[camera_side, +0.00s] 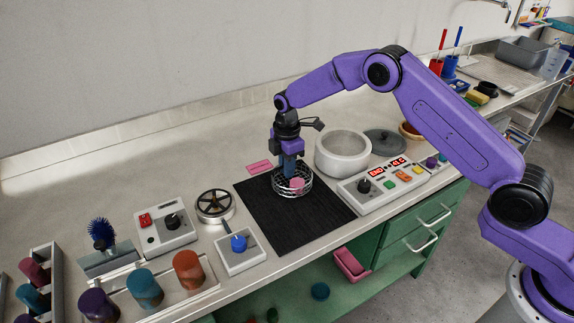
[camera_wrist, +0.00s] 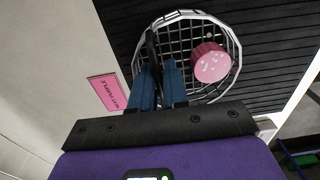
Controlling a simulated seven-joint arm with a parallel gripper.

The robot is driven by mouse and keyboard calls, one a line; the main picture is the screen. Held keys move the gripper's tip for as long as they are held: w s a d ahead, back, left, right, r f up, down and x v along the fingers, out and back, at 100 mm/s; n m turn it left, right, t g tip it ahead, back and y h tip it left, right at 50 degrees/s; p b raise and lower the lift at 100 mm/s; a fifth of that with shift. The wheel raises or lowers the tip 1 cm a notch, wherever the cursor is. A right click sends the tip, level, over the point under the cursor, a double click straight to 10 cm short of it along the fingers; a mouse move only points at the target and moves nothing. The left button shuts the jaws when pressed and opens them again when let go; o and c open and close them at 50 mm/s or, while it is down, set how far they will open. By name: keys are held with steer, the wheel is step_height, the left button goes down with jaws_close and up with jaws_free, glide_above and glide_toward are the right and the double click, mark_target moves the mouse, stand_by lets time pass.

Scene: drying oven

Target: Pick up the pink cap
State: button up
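The pink cap (camera_wrist: 211,62) lies inside a round wire basket (camera_wrist: 236,46), toward its right side in the wrist view. In the side view the pink cap (camera_side: 297,184) shows through the wire of the basket (camera_side: 292,196), just below my fingers. My gripper (camera_side: 289,172) points down over the basket. In the wrist view the blue fingers of my gripper (camera_wrist: 160,72) are close together, with a thin dark bar, seemingly the basket's handle (camera_wrist: 151,42), between them. The cap is to the right of the fingers and apart from them. The lower finger parts are partly hidden in the side view.
The basket is over a black mat (camera_side: 285,228). A white pot (camera_side: 343,152) and a control panel (camera_side: 385,180) stand to the right. A pink label (camera_side: 259,167) lies behind the mat. A blue-knobbed box (camera_side: 240,250) and a handwheel (camera_side: 214,205) stand to the left.

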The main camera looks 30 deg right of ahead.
steer(key=o, duration=0.3)
step_height(320, 180, up, 12)
steer(key=shift+r, duration=0.2)
stand_by(0.4)
